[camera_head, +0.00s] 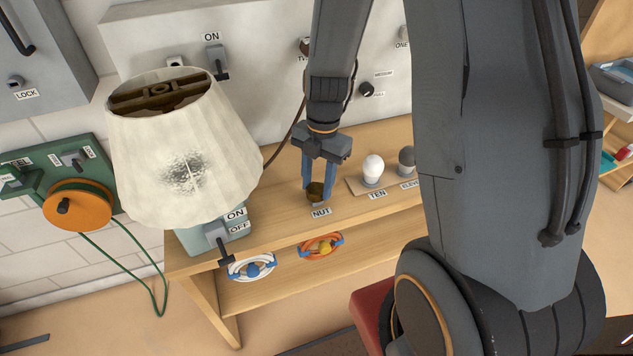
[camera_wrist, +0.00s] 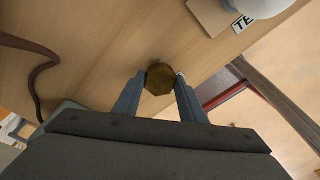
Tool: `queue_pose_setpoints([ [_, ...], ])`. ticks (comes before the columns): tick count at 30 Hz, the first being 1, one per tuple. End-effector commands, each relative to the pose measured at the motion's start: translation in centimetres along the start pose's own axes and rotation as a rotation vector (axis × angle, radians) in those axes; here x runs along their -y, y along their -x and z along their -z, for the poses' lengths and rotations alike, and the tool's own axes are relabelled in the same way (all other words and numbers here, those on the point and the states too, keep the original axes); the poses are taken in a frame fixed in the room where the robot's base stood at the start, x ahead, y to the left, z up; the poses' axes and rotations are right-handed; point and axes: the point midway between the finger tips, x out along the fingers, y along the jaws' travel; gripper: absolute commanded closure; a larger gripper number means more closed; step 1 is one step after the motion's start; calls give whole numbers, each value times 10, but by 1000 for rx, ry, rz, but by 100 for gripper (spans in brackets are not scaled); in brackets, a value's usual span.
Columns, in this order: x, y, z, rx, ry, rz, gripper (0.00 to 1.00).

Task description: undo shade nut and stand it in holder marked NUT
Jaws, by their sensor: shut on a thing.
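My gripper (camera_head: 318,182) points down over the wooden bench, its blue fingers shut on the brass-brown shade nut (camera_head: 315,191). In the wrist view the nut (camera_wrist: 160,78) is a faceted piece between the two fingertips. It is right behind the NUT label (camera_head: 321,212), at or just above a small grey holder (camera_head: 318,201). I cannot tell whether it is seated in the holder. The lamp with its cream, dark-stained shade (camera_head: 180,150) stands at the left end of the bench. The shade's open top shows a brown fitting (camera_head: 162,89).
A white bulb (camera_head: 372,168) stands on a wooden block marked TEN, right of the nut, with a grey bulb (camera_head: 407,158) beyond. The lamp's ON/OFF lever (camera_head: 216,236) is at the bench front. A dark cable runs behind my gripper.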

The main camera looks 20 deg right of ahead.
Motion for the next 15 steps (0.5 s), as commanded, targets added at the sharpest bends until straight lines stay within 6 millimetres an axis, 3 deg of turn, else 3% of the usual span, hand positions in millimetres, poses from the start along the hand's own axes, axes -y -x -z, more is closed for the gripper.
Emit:
queue_pose_setpoints([
  [11,0,-9,-1,0,0,0,100],
  [12,0,-9,-1,0,0,0,61],
  [15,0,-9,-1,1,0,0,44],
])
